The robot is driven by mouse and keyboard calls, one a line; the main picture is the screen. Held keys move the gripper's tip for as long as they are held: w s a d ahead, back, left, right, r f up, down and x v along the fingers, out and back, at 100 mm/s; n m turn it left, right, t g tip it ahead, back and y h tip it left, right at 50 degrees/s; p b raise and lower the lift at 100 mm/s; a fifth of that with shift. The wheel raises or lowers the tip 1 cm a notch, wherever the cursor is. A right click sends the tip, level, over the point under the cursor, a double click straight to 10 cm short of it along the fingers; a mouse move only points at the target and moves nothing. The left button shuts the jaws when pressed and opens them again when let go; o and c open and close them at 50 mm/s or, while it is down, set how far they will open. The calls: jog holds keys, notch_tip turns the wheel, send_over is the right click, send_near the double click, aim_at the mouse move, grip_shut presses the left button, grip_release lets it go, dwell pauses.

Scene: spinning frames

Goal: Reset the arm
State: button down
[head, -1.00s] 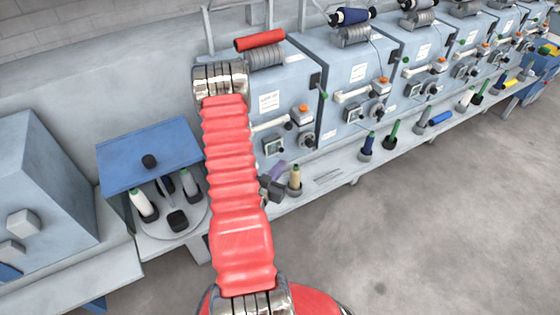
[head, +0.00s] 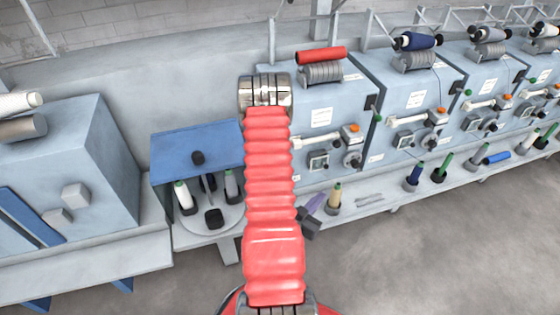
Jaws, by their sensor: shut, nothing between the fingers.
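My red ribbed arm (head: 270,180) rises up the middle of the head view to a silver joint (head: 265,91). My gripper (head: 308,223) shows as dark blocks just right of the lower arm, and the rest of it is hidden behind the arm. It is shut with nothing held. A tilted purple piece (head: 315,203) shows right beside it; whether they touch I cannot tell.
A tan spool (head: 335,196) stands on the long shelf to the right. Blue-grey spinning machines (head: 318,120) line the wall. A blue-topped stand (head: 175,153) with spools and a large box (head: 80,160) are left. Grey floor (head: 440,260) is clear at lower right.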

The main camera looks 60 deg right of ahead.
dwell(0.4)
jog(key=w+a+f+t+y, duration=0.1)
jog(key=a+f+y, duration=0.25)
jog(key=f, duration=0.25)
jog(key=w+a+f+y, duration=0.1)
jog(key=a+f+y, duration=0.25)
jog(key=f, duration=0.35)
jog(key=w+a+r+n+t+y, duration=0.1)
jog(key=w+a+r+n+y, duration=0.1)
jog(key=w+a+n+y, duration=0.3)
jog(key=w+a+r+t+y, duration=0.1)
jog(key=w+a+r+t, duration=0.2)
jog(key=w, duration=0.5)
jog(key=w+a+r+n+g+y, duration=0.1)
jog(key=w+a+r+n+y, duration=0.35)
jog(key=a+r, duration=0.9)
jog(key=a+r+n+t, duration=0.1)
jog(key=a+r+n, duration=0.2)
jog(key=a+r, duration=0.2)
jog(key=a+r+n+t+h, duration=0.1)
jog(key=a+r+n, duration=0.3)
jog(key=r, duration=0.8)
jog(key=w+a+r+n+t+h, duration=0.1)
jog(key=a+r+n+t, duration=0.1)
jog(key=a+r, duration=0.5)
notch_tip(320, 180, up, 2)
jog(key=shift+r+n, duration=0.1)
jog(key=shift+n, duration=0.65)
